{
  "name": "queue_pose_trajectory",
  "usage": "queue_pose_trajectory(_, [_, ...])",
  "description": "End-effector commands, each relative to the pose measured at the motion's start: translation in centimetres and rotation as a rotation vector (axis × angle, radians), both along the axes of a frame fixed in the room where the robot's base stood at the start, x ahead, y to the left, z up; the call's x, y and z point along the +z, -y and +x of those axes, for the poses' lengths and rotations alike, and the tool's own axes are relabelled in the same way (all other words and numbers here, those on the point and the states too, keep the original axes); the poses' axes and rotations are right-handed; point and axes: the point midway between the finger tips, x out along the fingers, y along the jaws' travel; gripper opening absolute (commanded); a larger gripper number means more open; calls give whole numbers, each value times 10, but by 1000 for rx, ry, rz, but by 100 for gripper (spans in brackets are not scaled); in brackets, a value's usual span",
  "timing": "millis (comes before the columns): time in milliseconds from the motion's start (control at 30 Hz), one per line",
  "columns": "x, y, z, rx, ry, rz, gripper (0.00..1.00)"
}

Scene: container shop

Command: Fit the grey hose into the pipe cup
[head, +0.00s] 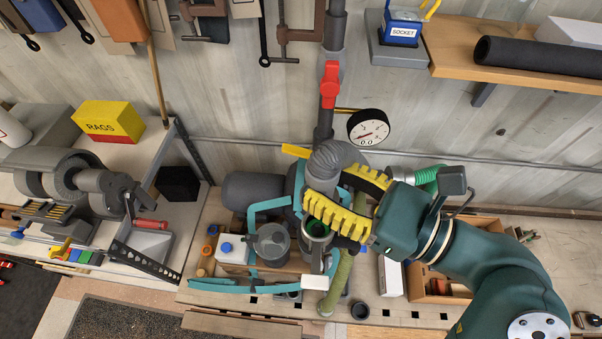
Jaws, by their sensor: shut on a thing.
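The grey hose (338,158) is ribbed and bends over below the vertical pipe, its short end pointing down. My gripper (323,181) has yellow ribbed fingers, one on each side of the hose, and is shut on it. A grey cup with a green inside (317,229), which looks like the pipe cup, stands just below the hose end. The lower finger partly covers the space between hose and cup, so I cannot tell whether they touch. A second grey cup (272,243) stands to the left, inside a teal frame.
A red valve handle (329,84) and a round gauge (368,127) are above on the wall. A green hose (425,177) lies behind my wrist. An olive hose (339,278) hangs close by the cup.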

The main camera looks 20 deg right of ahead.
Motion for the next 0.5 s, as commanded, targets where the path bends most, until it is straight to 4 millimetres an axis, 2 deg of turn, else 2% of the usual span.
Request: queue_pose_trajectory(500, [-47, 0, 0, 0, 3, -2, 0])
